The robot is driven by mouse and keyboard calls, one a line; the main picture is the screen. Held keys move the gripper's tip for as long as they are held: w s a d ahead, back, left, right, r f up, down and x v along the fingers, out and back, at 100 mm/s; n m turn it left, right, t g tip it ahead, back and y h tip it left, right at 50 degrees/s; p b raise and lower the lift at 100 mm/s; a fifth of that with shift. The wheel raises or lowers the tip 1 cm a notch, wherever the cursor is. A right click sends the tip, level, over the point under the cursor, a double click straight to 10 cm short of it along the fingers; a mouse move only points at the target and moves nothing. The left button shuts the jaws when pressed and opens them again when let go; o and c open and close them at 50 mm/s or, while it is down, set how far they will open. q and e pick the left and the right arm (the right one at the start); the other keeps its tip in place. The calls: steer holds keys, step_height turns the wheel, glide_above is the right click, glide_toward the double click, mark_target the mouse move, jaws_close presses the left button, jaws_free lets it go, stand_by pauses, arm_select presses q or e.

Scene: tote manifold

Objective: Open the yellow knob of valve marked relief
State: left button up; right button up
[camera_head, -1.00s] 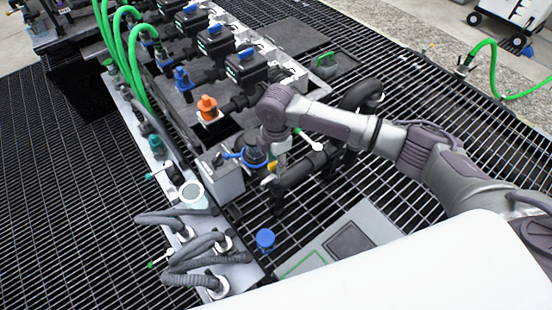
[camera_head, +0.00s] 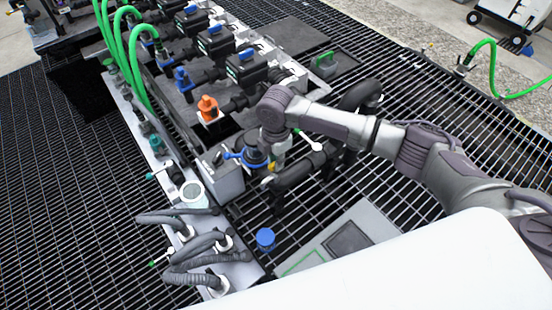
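A small yellow knob (camera_head: 271,167) shows at the lower right of the black and blue valve body, beside the black pipe. Any relief marking is too small to read. My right arm reaches in from the right, and its wrist hangs over this valve. My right gripper (camera_head: 259,151) points down at the valve, right by the yellow knob. Its fingers are small and partly lost against the valve, so I cannot tell whether they are open or touch the knob. A blue handle (camera_head: 233,155) sticks out to the left of the valve. My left gripper is not in view.
A thick black pipe (camera_head: 296,171) runs beside the valve. A grey box (camera_head: 221,180) stands left of it. An orange valve (camera_head: 208,107) and a row of blue-handled valves lie behind. A blue cap (camera_head: 265,238) sits in front. Green hoses rise at the left.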

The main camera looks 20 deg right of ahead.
steer(key=o, duration=0.4)
steer(key=shift+c, duration=0.2)
step_height(320, 180, up, 12)
stand_by(0.7)
